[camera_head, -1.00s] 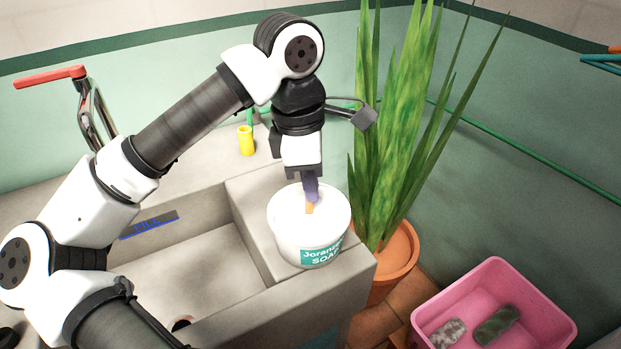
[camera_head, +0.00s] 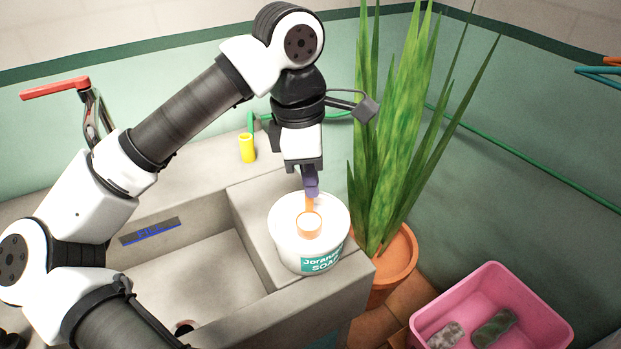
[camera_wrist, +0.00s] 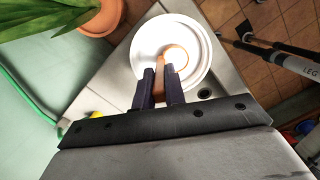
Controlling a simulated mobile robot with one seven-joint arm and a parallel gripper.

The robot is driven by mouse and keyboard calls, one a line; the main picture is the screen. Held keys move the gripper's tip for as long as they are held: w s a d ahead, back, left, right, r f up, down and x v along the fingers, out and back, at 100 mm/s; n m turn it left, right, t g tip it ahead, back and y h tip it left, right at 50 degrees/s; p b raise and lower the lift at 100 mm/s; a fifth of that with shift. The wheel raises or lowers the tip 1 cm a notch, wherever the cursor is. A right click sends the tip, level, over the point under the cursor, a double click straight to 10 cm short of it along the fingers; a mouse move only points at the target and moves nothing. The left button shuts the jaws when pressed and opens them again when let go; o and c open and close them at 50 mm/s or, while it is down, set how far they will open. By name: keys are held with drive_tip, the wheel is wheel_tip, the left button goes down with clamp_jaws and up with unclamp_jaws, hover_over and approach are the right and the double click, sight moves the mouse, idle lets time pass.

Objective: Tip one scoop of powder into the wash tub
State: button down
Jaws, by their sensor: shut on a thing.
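My gripper (camera_head: 311,190) is shut on the handle of an orange scoop (camera_head: 309,225); the jaws also show in the wrist view (camera_wrist: 160,88). The scoop hangs at the mouth of a white soap bucket (camera_head: 287,240), its round cup showing within the rim outline. The scoop (camera_wrist: 176,57) and the bucket (camera_wrist: 204,45) also show in the wrist view. I cannot tell how much powder is in the cup. A pink tub (camera_head: 545,315), likely the wash tub, is low at the right, with a dark green cloth-like piece and a speckled grey one inside.
The bucket stands on the ledge of a concrete sink (camera_head: 215,285) with a FILL strip (camera_head: 151,231). A tall potted plant (camera_head: 395,265) stands between bucket and tub.

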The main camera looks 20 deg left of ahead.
drive_tip(key=shift+r+p, duration=1.6)
drive_tip(key=shift+r, duration=1.35)
